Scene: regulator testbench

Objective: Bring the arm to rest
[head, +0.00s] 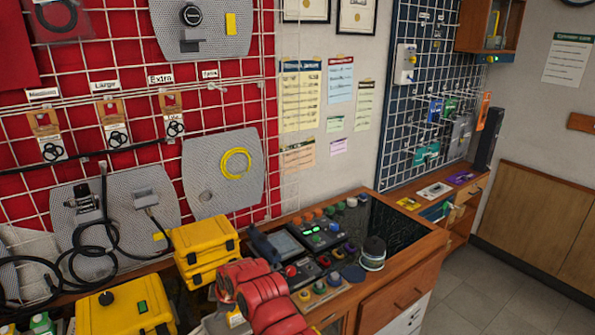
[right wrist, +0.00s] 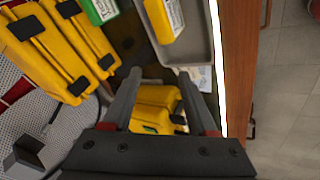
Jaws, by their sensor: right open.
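My red right arm (head: 262,298) reaches in from the bottom middle of the head view, over the front of the bench. Its gripper is not clearly seen there. In the right wrist view my right gripper (right wrist: 160,76) is open, its two dark fingers apart. A yellow object (right wrist: 156,106) shows between and beyond the fingers; I cannot tell how far below it lies. No grip on anything is visible. My left gripper is not in the head view.
Yellow cases (head: 205,240) stack left of my arm, with another yellow case (head: 125,308) in front. A console with coloured buttons (head: 318,237) and a dark round object (head: 373,252) stand to the right. A grey tray (right wrist: 203,48) lies beyond the right finger. Floor (head: 520,290) at right is clear.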

